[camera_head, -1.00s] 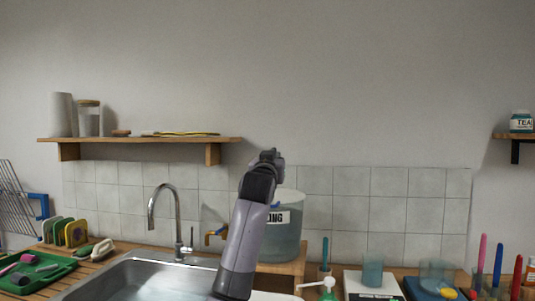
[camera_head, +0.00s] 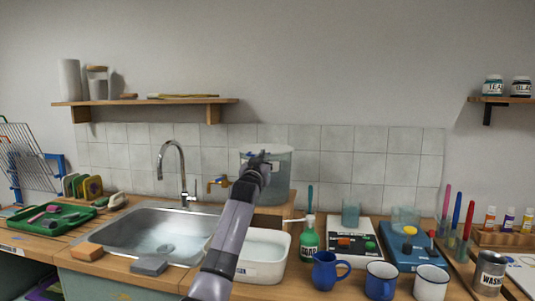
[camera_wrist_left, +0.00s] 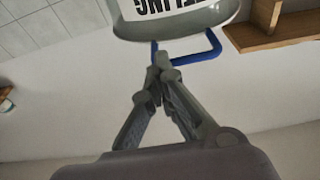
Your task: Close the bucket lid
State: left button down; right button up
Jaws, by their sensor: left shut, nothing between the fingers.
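A translucent bucket (camera_head: 277,182) with a white label stands on a wooden stand against the tiled wall, right of the sink. My left gripper (camera_head: 259,158) is shut and empty. In the head view it overlaps the bucket's upper part and hides most of the label. In the left wrist view a pale rounded body with a black-lettered label (camera_wrist_left: 175,6) shows upside down, just beyond my fingertips (camera_wrist_left: 160,62). A blue bent bar (camera_wrist_left: 205,48) shows beside them. I cannot tell whether they touch anything. The lid's position is unclear. My right gripper is out of view.
A brass tap (camera_head: 217,181) and a steel faucet (camera_head: 172,165) are left of the bucket. A wooden shelf (camera_head: 150,102) is at upper left.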

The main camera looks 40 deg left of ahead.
pick_arm(q)
jog(key=v, duration=1.2)
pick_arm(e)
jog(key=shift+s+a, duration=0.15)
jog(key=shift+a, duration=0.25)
